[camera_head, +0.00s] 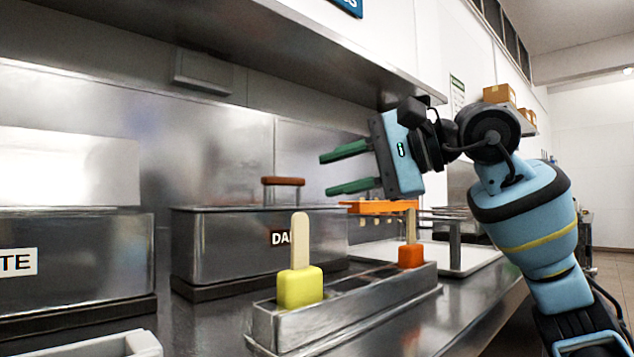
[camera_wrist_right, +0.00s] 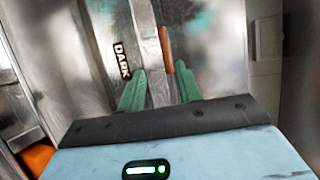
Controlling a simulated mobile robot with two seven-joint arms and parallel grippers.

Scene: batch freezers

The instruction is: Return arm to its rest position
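My right arm comes in from the right in the head view. Its gripper (camera_head: 345,168) has two green fingers spread apart with nothing between them, and it points left above the counter. In the right wrist view the gripper (camera_wrist_right: 160,88) also shows open, with clear space between the fingers. Beyond the fingertips there is a steel box (camera_wrist_right: 205,40) with a "DARK" label and a brown handle (camera_wrist_right: 166,50). My left gripper is not in view.
A metal holder (camera_head: 300,325) bears a yellow popsicle (camera_head: 300,285) and an orange one (camera_head: 411,255). An orange piece (camera_head: 378,207) lies below the gripper. Lidded steel boxes (camera_head: 205,245) stand at the back left. A shelf (camera_head: 300,50) overhangs the counter.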

